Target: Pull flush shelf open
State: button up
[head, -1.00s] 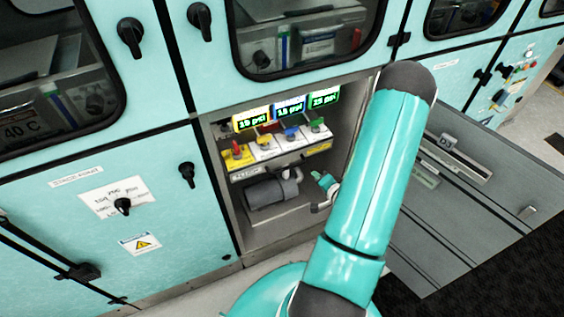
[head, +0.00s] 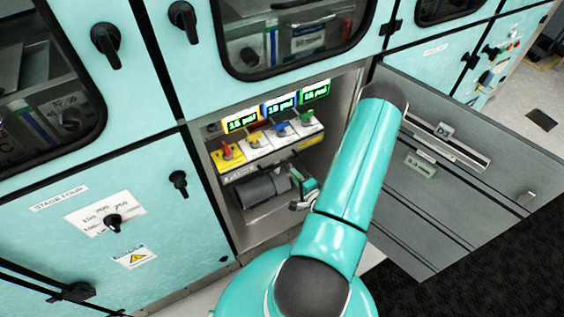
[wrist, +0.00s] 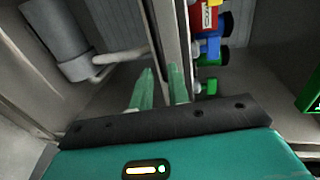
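The flush shelf (head: 282,154) is a grey ledge with a yellow-labelled front edge, set across the open cabinet recess. It carries several coloured valves (head: 281,129) below three lit psi displays. My gripper (head: 300,187) is inside the recess, below the right end of the shelf; my arm partly hides it in the head view. In the wrist view its two green fingers (wrist: 161,88) are apart, with a gap between them, at the shelf's long edge strip (wrist: 174,38). Contact with the strip cannot be told. The valves also show right of the strip (wrist: 208,45).
A grey cylinder with a pale pipe (head: 263,190) lies under the shelf, close to my gripper. The recess door (head: 455,175) is open to the right. Closed cabinet panels (head: 90,215) flank the left side. Dark floor (head: 480,265) is clear at lower right.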

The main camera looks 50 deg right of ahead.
aim_at(284, 162)
jog(key=x, duration=0.9)
jog(key=shift+w, duration=0.1)
grip_shut()
